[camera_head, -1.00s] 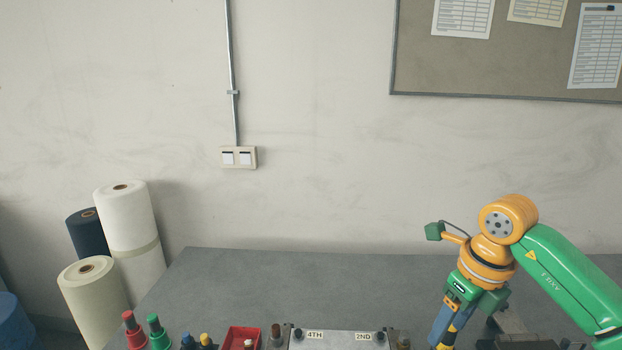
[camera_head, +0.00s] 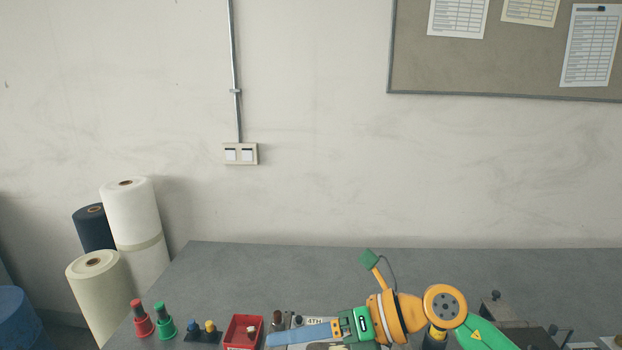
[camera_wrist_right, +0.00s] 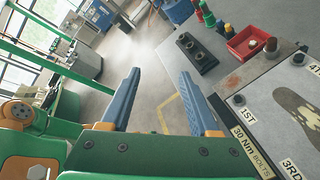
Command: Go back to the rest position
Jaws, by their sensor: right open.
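My right gripper (camera_head: 300,336) lies low in the head view, level and pointing left over the labelled plate (camera_head: 284,321) at the table's front. In the right wrist view its two blue fingers (camera_wrist_right: 158,100) are apart with nothing between them, so it is open and empty. The plate, with a dark sole shape and labels 1ST, 3RD and 4TH, also shows in the wrist view (camera_wrist_right: 262,95). My left gripper is in neither view.
Left of the gripper on the grey table (camera_head: 300,265) are a red bin (camera_head: 233,342), a green-topped piece (camera_head: 165,328) and a red-topped piece (camera_head: 142,322). Material rolls (camera_head: 132,225) stand beside the table at left. The table's back middle is clear.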

